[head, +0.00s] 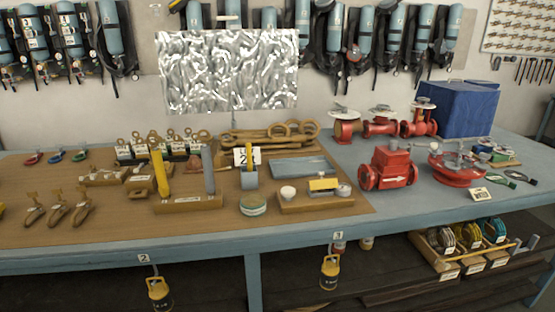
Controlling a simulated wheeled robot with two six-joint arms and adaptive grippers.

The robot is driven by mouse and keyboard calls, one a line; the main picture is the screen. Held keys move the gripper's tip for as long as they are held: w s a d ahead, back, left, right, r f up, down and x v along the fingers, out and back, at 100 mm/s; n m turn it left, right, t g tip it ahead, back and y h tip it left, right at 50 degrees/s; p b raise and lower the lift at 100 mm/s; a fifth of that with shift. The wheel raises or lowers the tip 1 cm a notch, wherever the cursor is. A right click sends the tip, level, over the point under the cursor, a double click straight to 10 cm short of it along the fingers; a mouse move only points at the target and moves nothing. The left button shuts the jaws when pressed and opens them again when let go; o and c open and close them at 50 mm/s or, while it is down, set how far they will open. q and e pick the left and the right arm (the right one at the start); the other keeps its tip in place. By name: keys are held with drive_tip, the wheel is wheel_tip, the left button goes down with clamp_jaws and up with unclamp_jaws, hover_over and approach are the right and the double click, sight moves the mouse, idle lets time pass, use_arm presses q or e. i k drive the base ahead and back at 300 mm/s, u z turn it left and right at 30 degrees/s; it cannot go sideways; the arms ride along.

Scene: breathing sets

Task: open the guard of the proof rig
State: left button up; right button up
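No part in view is plainly marked as the proof rig or its guard, and I cannot tell for certain which thing it is. A large rippled silvery sheet (227,70) stands upright behind the bench against the wall, in front of some hanging sets. A dark blue box (458,108) stands at the back right of the bench, its top flat. I cannot tell whether either has a hinge or handle. Neither of my grippers is in view.
The blue bench (330,228) runs across the view, with a brown mat (110,222) on its left and middle. Red valves (388,170) stand at the right. A wooden block with yellow and grey uprights (188,203) stands on the mat. Breathing sets (113,35) hang behind.

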sight(321, 184)
drive_tip(key=z, duration=0.15)
drive_tip(key=i, duration=0.85)
drive_tip(key=z, duration=0.55)
